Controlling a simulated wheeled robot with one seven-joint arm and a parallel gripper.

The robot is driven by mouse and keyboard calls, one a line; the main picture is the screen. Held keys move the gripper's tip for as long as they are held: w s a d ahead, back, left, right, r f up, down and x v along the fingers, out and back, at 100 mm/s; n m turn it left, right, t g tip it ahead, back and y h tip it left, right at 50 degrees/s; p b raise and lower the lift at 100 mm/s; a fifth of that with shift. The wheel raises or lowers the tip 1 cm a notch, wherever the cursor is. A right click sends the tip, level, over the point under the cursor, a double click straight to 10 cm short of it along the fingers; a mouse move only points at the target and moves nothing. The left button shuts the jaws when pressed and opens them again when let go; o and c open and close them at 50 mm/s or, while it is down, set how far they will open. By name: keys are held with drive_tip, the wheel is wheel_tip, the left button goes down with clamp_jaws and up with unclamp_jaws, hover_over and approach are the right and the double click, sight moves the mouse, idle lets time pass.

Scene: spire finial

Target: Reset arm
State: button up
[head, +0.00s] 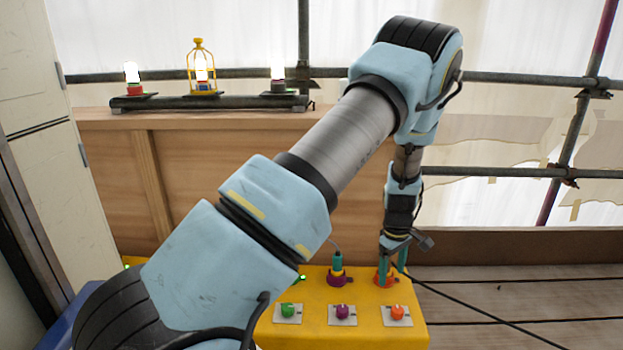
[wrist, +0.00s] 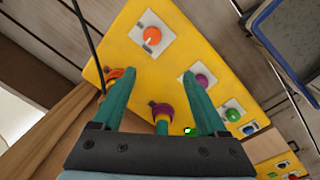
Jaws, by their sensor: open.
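My gripper (head: 393,266) is open, its two teal fingers pointing down over the right end of a yellow panel (head: 367,338). In the wrist view my gripper (wrist: 152,76) has its fingers spread wide, with nothing seen held between the tips. An orange collar (head: 383,278) is on the panel just by the fingers; in the wrist view it is partly behind the left finger. I cannot tell whether they touch. A teal post in a purple collar (head: 337,277) stands to the left of my gripper; its purple collar (wrist: 160,108) shows between the fingers in the wrist view.
The panel has green (head: 288,311), purple (head: 342,312) and orange (head: 397,313) knobs. Three lit lamps stand on a dark rail (head: 215,102), the middle one inside a yellow cage (head: 202,65). A black cable (head: 470,318) crosses the planks. A blue-rimmed tray (wrist: 292,40) is nearby.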

drive_tip(key=s+a+r+m, duration=0.1)
drive_tip(key=a+r+m, duration=0.1)
drive_tip(key=a+r, duration=0.7)
drive_tip(key=s+a+r+m, duration=0.1)
drive_tip(key=a+r, duration=0.5)
drive_tip(key=a, duration=0.5)
drive_tip(key=s+a+r+m+t, duration=0.1)
drive_tip(key=s+a+r+m, duration=0.4)
drive_tip(key=s+a, duration=0.65)
wheel_tip(320, 180, up, 26)
drive_tip(key=w+a+p, duration=0.1)
drive_tip(key=w+p, duration=0.1)
drive_tip(key=p, duration=2.3)
drive_tip(key=shift+a+n, duration=0.3)
drive_tip(key=shift+n, duration=0.1)
drive_tip(key=shift+f, duration=0.15)
